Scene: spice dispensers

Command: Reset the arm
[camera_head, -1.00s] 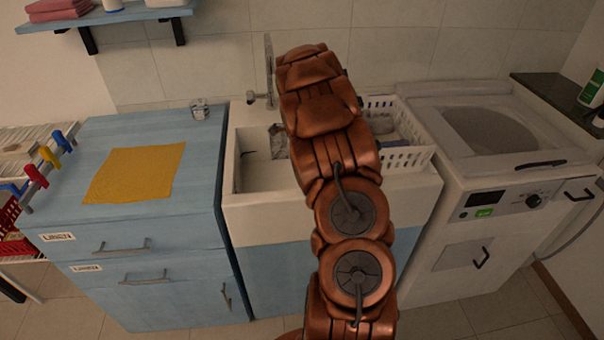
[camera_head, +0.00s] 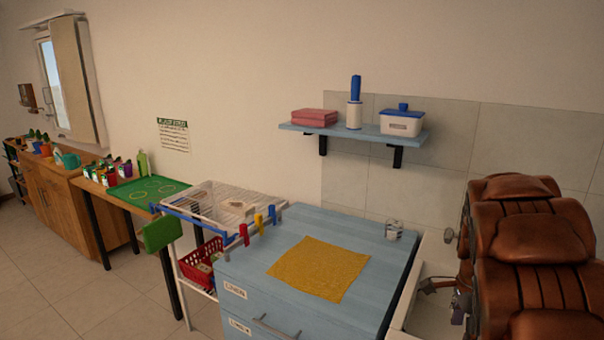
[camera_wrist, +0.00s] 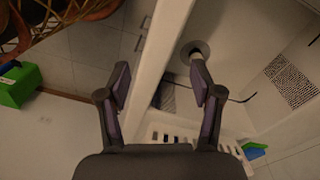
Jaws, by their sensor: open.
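My gripper (camera_wrist: 161,85) shows in the wrist view with its two dark fingers spread apart. Nothing is between the fingertips. Behind them are the pale rim of the sink (camera_wrist: 159,62) and a round drain (camera_wrist: 196,50) in its basin. My brown arm fills the right side of the head view, in front of the sink area, and hides most of it. I cannot make out the gripper in the head view.
A blue cabinet (camera_head: 340,225) with a yellow cloth (camera_head: 318,268) stands left of my arm, below a wall shelf (camera_head: 355,133). A white basket (camera_wrist: 180,132) lies close behind the gripper. A drying rack (camera_head: 225,205) and open floor (camera_head: 130,300) are further left.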

